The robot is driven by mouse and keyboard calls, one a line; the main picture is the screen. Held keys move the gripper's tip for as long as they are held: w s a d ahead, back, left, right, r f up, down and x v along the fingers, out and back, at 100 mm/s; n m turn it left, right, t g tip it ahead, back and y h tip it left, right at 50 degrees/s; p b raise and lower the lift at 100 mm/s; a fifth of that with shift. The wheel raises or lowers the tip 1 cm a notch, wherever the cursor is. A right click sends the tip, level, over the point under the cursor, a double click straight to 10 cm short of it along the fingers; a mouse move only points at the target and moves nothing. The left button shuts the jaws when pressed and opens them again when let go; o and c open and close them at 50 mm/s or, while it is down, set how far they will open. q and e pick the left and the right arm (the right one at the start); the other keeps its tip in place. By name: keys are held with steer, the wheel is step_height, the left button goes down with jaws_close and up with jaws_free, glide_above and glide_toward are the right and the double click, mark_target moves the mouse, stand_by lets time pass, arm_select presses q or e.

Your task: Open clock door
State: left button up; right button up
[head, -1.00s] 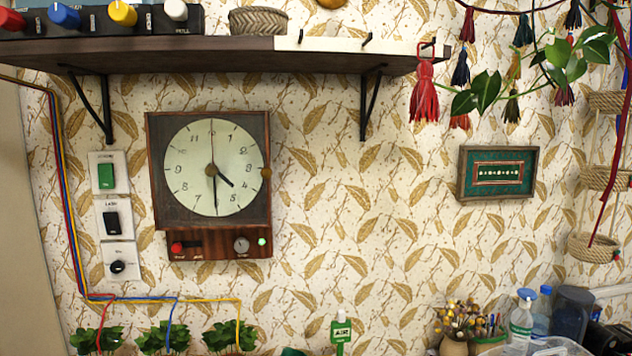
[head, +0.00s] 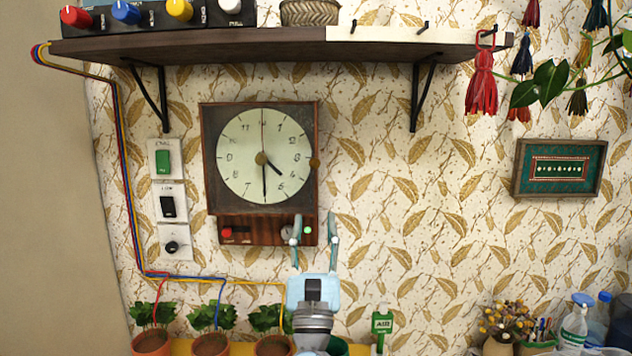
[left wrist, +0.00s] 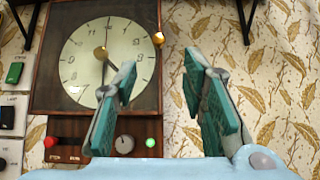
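The wall clock (head: 262,158) has a square dark wooden frame, a pale round dial and a small brass knob (head: 314,163) on its door's right edge. The door looks shut. Below it is a wooden panel with a red button, a grey dial and a lit green lamp. My left gripper (head: 314,220) is open and empty, pointing up in front of the panel's right end, below the knob. In the left wrist view the clock (left wrist: 105,45) is at left, and the knob (left wrist: 158,39) is above and between the open fingers (left wrist: 160,85). My right gripper is not in view.
A shelf (head: 290,50) on black brackets runs above the clock. Wall switches (head: 168,205) and coloured cables are to its left. Potted plants (head: 210,338) stand below. The wall to the right is clear up to a framed picture (head: 558,168).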

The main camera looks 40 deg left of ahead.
mark_target(315, 166)
arm_select(q)
steer(key=p+x, duration=0.2)
steer(key=x, duration=1)
steer(key=shift+w+a+r, duration=0.2)
steer(key=shift+a+r, duration=0.05)
jaws_close()
